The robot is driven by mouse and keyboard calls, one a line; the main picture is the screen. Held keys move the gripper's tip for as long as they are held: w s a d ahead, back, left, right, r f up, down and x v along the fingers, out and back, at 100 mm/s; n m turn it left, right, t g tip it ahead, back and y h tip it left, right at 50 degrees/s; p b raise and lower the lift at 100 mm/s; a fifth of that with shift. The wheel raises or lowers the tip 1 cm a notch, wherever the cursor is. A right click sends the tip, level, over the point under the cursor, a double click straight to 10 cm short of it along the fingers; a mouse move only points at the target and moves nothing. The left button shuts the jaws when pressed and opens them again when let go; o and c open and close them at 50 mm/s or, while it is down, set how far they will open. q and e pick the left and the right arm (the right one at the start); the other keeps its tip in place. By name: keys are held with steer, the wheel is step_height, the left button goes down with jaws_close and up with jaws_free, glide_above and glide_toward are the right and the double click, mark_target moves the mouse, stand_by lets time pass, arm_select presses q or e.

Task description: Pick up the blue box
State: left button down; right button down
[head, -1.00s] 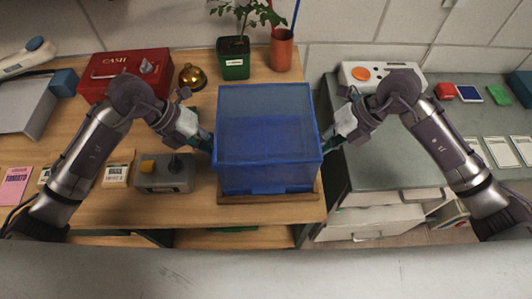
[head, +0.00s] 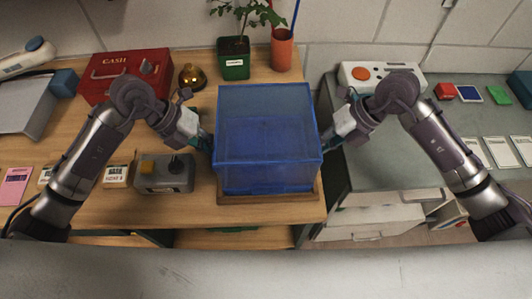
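The blue box (head: 266,135) is a large, see-through blue box at the right end of the wooden table. It stands upright over a brown wooden board (head: 268,198), whose front edge shows below it. My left gripper (head: 208,143) is at the box's left side and my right gripper (head: 327,142) is at its right side. Both sets of fingertips are close against the side walls and partly hidden, so I cannot tell whether they touch or how far the fingers are apart.
Behind the box stand a potted plant (head: 233,66) and an orange cup (head: 282,50). To the left are a brass bell (head: 192,77), a red cash box (head: 125,72) and a grey control box (head: 164,174). A grey cabinet (head: 385,180) stands to the right, past a gap.

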arm_select(q)
steer(key=shift+a+r+p, duration=0.1)
steer(key=shift+r+p, duration=2.35)
steer(key=shift+r, duration=0.1)
steer(key=shift+f, duration=0.1)
